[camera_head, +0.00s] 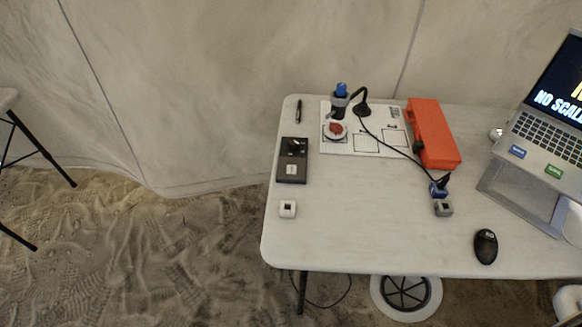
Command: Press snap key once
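No key with a readable "snap" label shows. An open laptop (549,142) sits on a grey stand at the right of the white table (365,225). Its screen is cut off by the frame and shows large text, partly readable as "NO SCALE". On the front of its keyboard deck are a blue label (517,152) and a green label (553,171), both too small to read. A small white block with a dark square (288,209) lies near the table's left edge. Neither of my grippers is in view.
A white marked board (365,143) holds a reddish object (336,131) and a blue-topped device (340,100). The table's front middle is clear.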

